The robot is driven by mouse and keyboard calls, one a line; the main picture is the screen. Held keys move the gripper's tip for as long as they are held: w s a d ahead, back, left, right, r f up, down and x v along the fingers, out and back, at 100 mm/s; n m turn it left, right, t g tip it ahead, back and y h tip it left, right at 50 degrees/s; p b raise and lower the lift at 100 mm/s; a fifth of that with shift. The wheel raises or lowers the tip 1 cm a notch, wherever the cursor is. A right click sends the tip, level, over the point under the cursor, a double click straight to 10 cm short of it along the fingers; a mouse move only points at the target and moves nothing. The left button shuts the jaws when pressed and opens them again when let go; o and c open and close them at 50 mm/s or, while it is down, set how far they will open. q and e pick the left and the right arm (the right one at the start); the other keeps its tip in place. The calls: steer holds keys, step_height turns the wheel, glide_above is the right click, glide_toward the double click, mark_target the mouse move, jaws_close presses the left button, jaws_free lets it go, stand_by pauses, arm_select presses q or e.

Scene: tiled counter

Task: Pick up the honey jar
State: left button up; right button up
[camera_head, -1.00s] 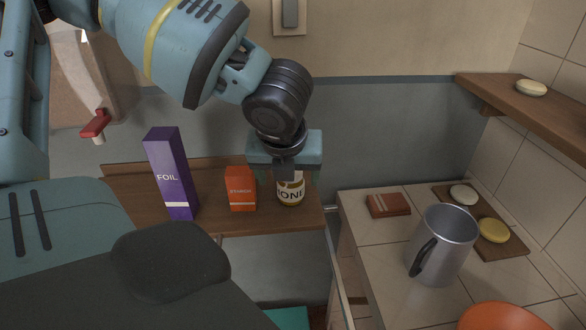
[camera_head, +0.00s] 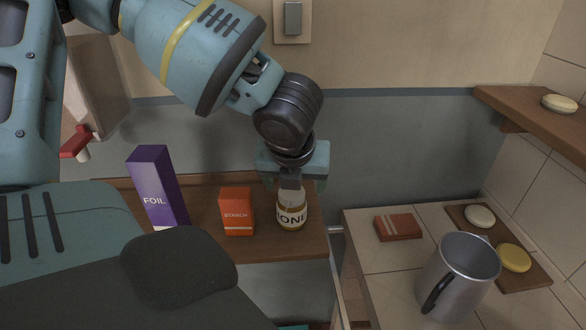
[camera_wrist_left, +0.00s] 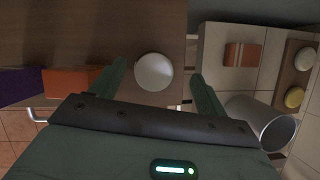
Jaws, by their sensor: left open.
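The honey jar (camera_head: 291,214), a glass jar with a pale label reading partly "ONE", stands upright on the wooden shelf. Its round pale lid (camera_wrist_left: 154,72) shows from above in the left wrist view. My left gripper (camera_head: 292,180) points down over the jar and hides its top in the head view. In the left wrist view, the open green fingers of my left gripper (camera_wrist_left: 159,72) lie on either side of the lid, with gaps on both sides. Whether the fingertips reach below the lid is unclear. My right gripper is not in view.
A red starch box (camera_head: 237,212) stands just left of the jar, with a purple foil box (camera_head: 158,190) further left. On the tiled counter to the right are a metal mug (camera_head: 457,278), a reddish box (camera_head: 398,227) and a board (camera_head: 530,270) with round pieces.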

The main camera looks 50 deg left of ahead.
mark_target(292, 196)
arm_select(q)
steer(key=shift+f, duration=0.3)
steer(key=x, duration=0.3)
steer(key=shift+s+a+f+b, duration=0.15)
steer(key=shift+s+f+b, duration=0.1)
steer(key=shift+f+b, duration=0.1)
steer(key=shift+w+a+f, duration=0.15)
steer(key=shift+w+f, duration=0.05)
steer(key=shift+f, duration=0.25)
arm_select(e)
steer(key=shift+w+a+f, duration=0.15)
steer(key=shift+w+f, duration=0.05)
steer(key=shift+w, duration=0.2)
arm_select(q)
steer(key=shift+c, duration=0.3)
